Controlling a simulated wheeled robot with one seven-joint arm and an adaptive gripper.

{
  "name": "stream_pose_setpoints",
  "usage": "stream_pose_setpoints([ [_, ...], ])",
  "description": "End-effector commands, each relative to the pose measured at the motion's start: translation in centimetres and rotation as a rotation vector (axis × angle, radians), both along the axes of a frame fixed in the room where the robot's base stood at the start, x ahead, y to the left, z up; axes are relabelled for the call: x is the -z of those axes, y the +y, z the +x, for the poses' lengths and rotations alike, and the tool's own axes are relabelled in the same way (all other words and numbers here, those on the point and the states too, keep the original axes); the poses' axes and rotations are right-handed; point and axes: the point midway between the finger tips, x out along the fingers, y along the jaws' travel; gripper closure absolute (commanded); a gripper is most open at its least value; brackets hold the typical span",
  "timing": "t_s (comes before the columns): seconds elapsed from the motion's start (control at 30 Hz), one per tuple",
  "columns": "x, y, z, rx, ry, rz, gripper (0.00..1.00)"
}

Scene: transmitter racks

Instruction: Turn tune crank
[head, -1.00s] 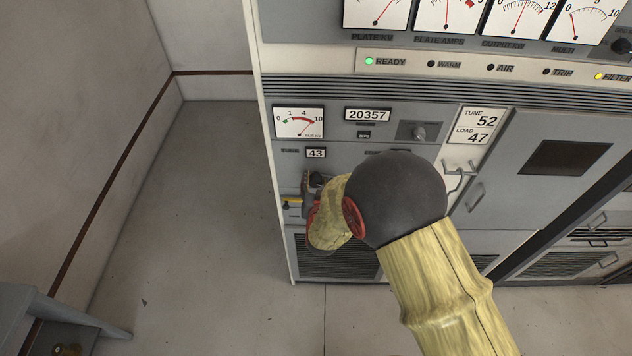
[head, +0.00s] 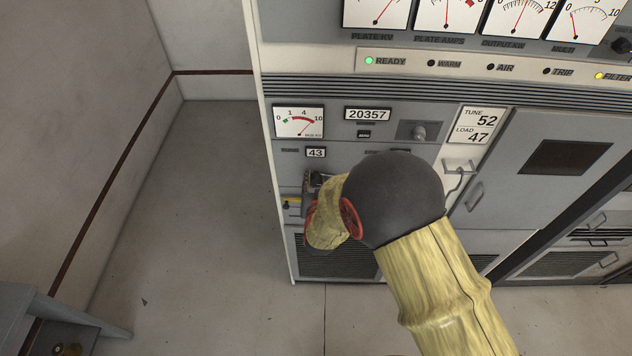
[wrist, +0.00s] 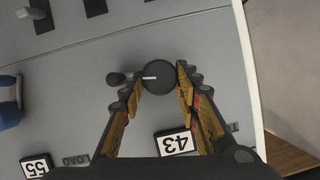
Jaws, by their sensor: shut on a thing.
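The tune crank (wrist: 158,77) is a round dark disc with a white mark, and a small dark knob (wrist: 115,79) shows just left of it in the wrist view. My gripper (wrist: 160,82) has its yellow-and-black fingers on both sides of the disc and is shut on it. In the head view my gripper (head: 308,186) is at the lower left of the cabinet front, and my arm hides most of the crank. A counter reading 43 (head: 316,153) sits above it; it shows upside down in the wrist view (wrist: 175,142). A card (head: 477,125) reads TUNE 52, LOAD 47.
A second counter (wrist: 37,167) reads 55 beside the LOAD label. A blue-and-white part (wrist: 8,103) is at the wrist view's left edge. The READY lamp (head: 369,61) is green and the FILTER lamp (head: 599,76) amber. Open floor (head: 200,220) lies left of the cabinet.

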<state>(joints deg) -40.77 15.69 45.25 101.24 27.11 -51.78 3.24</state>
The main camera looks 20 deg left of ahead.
Motion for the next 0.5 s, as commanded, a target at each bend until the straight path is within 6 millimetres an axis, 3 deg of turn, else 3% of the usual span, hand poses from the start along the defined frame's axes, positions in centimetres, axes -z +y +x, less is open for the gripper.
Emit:
stream_pose_setpoints([
  [0.5, -0.04, 0.4, -0.1, 0.0, -0.082, -0.343, 0.93],
])
